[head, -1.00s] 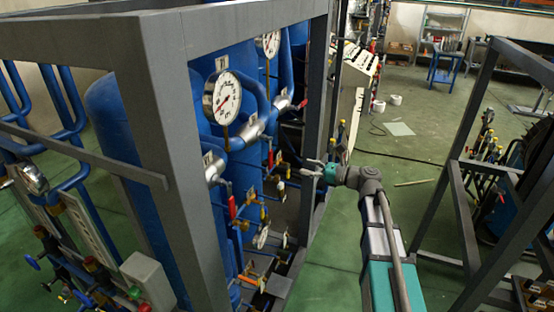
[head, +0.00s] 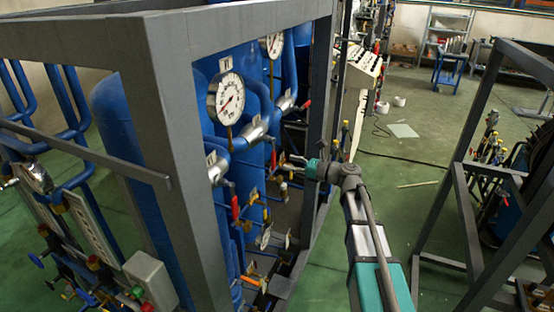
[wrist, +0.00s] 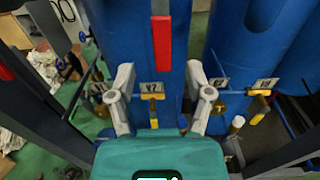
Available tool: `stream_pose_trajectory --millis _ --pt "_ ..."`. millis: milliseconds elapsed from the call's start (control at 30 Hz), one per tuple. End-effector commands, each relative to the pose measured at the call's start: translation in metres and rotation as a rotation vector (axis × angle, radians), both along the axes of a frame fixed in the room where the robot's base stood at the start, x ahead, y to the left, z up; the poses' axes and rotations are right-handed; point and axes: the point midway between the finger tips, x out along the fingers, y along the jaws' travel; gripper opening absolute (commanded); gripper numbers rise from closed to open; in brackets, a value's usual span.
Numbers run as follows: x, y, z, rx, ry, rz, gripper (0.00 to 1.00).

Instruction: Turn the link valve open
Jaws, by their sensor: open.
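My gripper (head: 294,166) reaches into the blue tank rig from the right, beside the grey frame post. In the wrist view my gripper (wrist: 160,80) is open, its two grey fingers spread with nothing held. A small yellow-brass valve (wrist: 153,104) with a white tag shows between the fingers, in front of a blue tank. A red lever handle (wrist: 162,45) hangs above it. Another yellow-handled valve (wrist: 262,105) with a tag is to the right of the fingers. I cannot tell which of these is the link valve, nor whether either is touched.
Grey frame posts (head: 322,110) stand close to my arm. A pressure gauge (head: 229,97) and several valves with red levers (head: 235,207) are on the rig. Another frame (head: 470,215) stands to the right, with green floor (head: 320,270) between.

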Motion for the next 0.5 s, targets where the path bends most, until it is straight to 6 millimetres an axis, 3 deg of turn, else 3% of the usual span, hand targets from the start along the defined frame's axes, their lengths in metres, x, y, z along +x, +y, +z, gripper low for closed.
stream_pose_trajectory --millis 200,500 --pt "0.012 0.032 0.0 0.0 0.0 0.002 0.66" --pt "0.021 0.057 0.0 0.0 0.0 0.0 0.66"
